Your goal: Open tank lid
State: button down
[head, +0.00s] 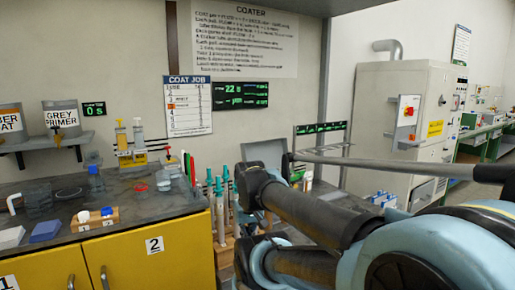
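My arm (325,210) fills the lower right and its near links cover much of the floor and whatever stands behind them. My gripper does not show. A grey tilted panel (264,152) stands behind the arm, just left of a long grey bar; I cannot tell whether it is the tank lid. No tank body can be made out, as the arm hides that area.
A dark worktop (125,222) over yellow cabinets (190,250) holds bottles and small blocks at left. Teal-handled rods (220,205) stand in a wooden rack between worktop and arm. A long grey bar (420,166) crosses at right before a machine cabinet (378,120).

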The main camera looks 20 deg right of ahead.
aim_at(271, 151)
jog(key=k, duration=1)
jog(key=z, duration=0.35)
jog(key=i, duration=0.55)
jog(key=z, duration=0.5)
jog(key=i, duration=1.25)
jog(key=u, duration=0.15)
